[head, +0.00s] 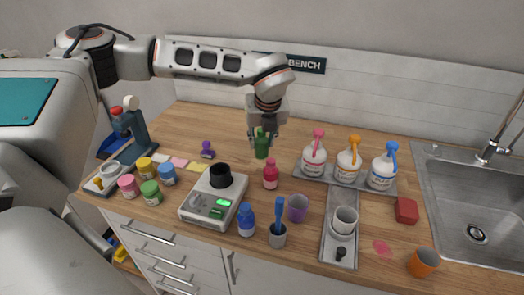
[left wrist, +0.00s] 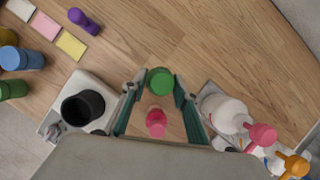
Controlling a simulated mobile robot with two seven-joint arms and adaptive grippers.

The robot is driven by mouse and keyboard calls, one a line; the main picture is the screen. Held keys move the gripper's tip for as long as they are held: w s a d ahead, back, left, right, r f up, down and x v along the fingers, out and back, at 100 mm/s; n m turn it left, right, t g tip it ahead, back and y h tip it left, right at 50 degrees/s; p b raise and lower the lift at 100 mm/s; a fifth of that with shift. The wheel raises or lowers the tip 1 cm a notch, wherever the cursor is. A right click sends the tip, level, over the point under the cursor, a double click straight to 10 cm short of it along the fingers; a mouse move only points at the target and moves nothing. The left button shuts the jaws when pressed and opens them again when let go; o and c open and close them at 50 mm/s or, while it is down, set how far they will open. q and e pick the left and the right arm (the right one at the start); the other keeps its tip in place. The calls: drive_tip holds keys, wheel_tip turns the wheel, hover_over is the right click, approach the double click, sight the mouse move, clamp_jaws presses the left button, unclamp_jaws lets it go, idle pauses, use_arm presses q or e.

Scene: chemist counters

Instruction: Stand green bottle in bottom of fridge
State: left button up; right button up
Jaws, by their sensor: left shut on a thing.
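The green bottle (head: 261,148) stands upright at the back middle of the wooden counter, behind the pink-red bottle (head: 270,174). My left gripper (head: 262,136) points down from above and is shut on the green bottle near its top. In the left wrist view the green cap (left wrist: 160,81) sits between the two fingers (left wrist: 157,88). I cannot tell whether the bottle's base touches the counter. My right gripper is not in view. No fridge shows in either view.
A scale (head: 214,196) with a black cup stands front left of the bottle. A grey tray (head: 322,177) with white pump bottles is to the right. A purple stamp-like item (head: 207,150) is to the left. The sink (head: 475,215) is far right. Bare counter lies behind the bottle.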

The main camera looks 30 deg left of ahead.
sight(262, 152)
use_arm(q)
drive_tip(key=shift+f, duration=2.2)
drive_tip(key=shift+f, duration=0.15)
drive_tip(key=o, duration=1.2)
drive_tip(key=shift+o, duration=0.2)
